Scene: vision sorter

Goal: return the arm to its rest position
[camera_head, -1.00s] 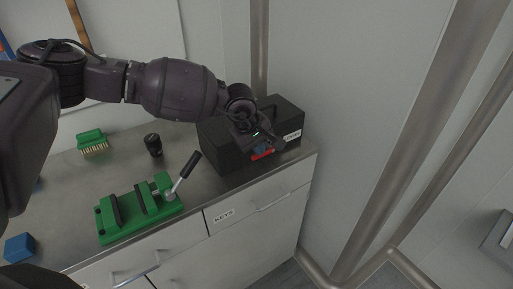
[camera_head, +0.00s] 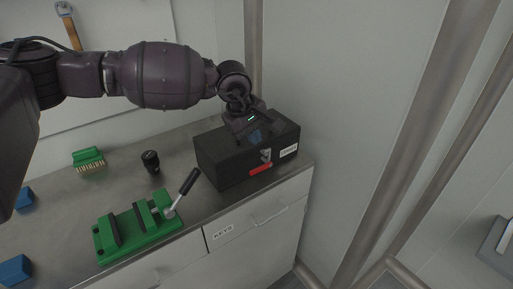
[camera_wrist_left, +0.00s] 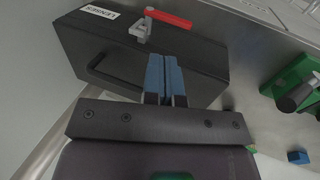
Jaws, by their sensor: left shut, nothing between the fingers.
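My left arm comes in from the left in the head view. Its gripper (camera_head: 255,136) is at the black case (camera_head: 222,164), over its top. In the left wrist view the two blue fingertips (camera_wrist_left: 165,80) are close together and shut, with nothing between them. The case (camera_wrist_left: 205,62) lies beyond them, with its label, a grey latch and a red handle (camera_wrist_left: 168,18). I cannot tell whether the fingers touch the case. My right gripper is not in view.
A green vise (camera_head: 140,228) with a lever stands on the metal counter (camera_head: 75,205). A black cylinder (camera_head: 150,161), a green brush (camera_head: 88,158) and blue blocks (camera_head: 15,270) are also there. A wall and metal posts (camera_head: 420,140) stand to the right.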

